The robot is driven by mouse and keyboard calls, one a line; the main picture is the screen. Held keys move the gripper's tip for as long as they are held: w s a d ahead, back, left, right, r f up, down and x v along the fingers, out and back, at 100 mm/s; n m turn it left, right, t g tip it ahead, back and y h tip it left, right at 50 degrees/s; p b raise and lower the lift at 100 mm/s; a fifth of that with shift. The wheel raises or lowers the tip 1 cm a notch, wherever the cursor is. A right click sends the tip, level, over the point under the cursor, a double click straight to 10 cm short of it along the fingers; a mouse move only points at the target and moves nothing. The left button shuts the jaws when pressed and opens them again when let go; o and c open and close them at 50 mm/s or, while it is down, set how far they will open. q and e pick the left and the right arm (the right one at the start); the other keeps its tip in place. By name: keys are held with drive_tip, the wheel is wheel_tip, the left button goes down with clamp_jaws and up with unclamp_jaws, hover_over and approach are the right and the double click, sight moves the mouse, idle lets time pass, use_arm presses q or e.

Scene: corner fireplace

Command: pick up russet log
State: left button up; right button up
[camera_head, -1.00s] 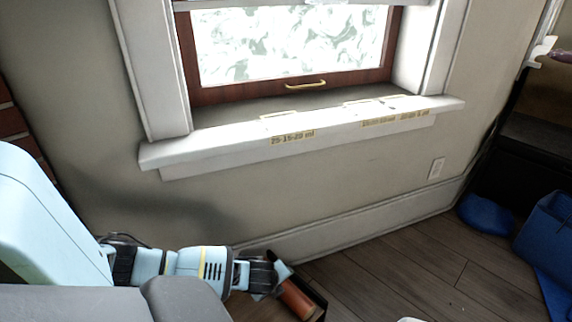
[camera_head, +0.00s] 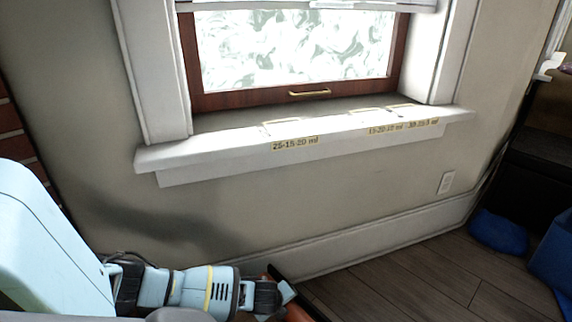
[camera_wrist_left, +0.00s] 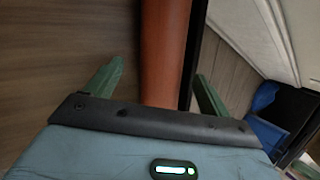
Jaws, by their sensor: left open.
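The russet log (camera_wrist_left: 164,50) is a smooth reddish-brown cylinder. In the left wrist view it runs down between the two green fingers of my left gripper (camera_wrist_left: 155,92), which are apart, one on each side of it. No contact shows, and the fingers are not closed on it. In the head view only a small piece of the log (camera_head: 297,312) shows at the bottom edge, just beyond my left gripper (camera_head: 280,298). The rest of the log is cut off by the frame or hidden by the gripper. My right gripper is not in view.
A dark edge (camera_wrist_left: 192,60) runs close along the log's right side. The wall's white baseboard (camera_head: 375,235) is just behind. A white window sill (camera_head: 300,138) juts out above. Blue objects (camera_head: 498,232) lie on the wood floor at right; the floor (camera_head: 420,280) between is clear.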

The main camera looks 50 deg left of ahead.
use_arm(q)
drive_tip(key=shift+b+x, duration=0.3)
drive_tip(key=shift+x, duration=0.55)
drive_tip(key=shift+r, duration=0.1)
drive_tip(key=shift+c, duration=0.5)
drive_tip(key=c, duration=1.2)
drive_tip(key=shift+r, duration=0.15)
drive_tip(key=shift+c, duration=0.4)
